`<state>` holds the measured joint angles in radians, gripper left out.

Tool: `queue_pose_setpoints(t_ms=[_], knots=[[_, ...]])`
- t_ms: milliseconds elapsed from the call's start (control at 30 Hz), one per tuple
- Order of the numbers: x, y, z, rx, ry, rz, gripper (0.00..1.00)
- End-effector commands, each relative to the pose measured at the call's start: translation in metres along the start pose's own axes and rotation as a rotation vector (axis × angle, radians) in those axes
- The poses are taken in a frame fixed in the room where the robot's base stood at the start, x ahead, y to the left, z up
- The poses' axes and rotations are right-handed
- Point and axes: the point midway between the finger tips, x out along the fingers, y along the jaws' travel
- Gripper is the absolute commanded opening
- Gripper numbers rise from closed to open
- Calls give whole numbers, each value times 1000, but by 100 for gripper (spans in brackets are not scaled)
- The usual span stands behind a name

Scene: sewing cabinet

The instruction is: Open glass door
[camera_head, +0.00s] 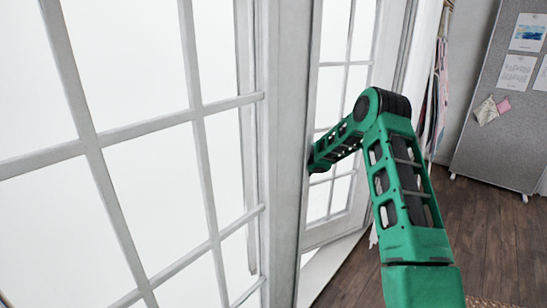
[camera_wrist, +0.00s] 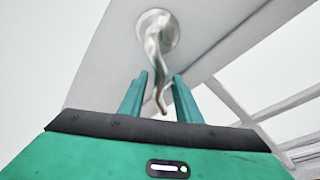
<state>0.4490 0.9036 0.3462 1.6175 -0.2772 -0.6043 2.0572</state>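A white-framed glass door (camera_head: 90,140) with several panes fills the left of the head view. Its thick edge post (camera_head: 289,150) stands upright mid-picture. In the wrist view, a curved metal lever handle (camera_wrist: 154,62) is mounted on a pale door frame (camera_wrist: 108,60). My gripper (camera_wrist: 158,88) has its two green fingers apart, with the lower end of the handle between them. A gap shows beside the handle, and contact cannot be made out. In the head view, my gripper is hidden behind the edge post.
Another paned white section (camera_head: 340,90) stands behind, right of the post, with a pale sill (camera_head: 325,268) below. A grey pinboard (camera_head: 495,115) and hanging fabrics (camera_head: 436,95) are at the right. The wooden floor (camera_head: 490,235) there looks clear.

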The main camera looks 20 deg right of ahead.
Motion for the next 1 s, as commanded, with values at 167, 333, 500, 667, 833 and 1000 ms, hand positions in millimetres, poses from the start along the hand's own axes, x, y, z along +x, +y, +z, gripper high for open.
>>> queue_pose_setpoints(t_ms=[167,333,500,667,833,1000], knots=[[-6,0,0,0,0,1,30],[-30,-1,0,-1,2,-1,30],[-62,0,-1,0,2,1,30],[-88,0,-1,0,2,0,30],[-104,0,-2,1,2,-1,30],[-108,0,-1,0,1,-1,30]])
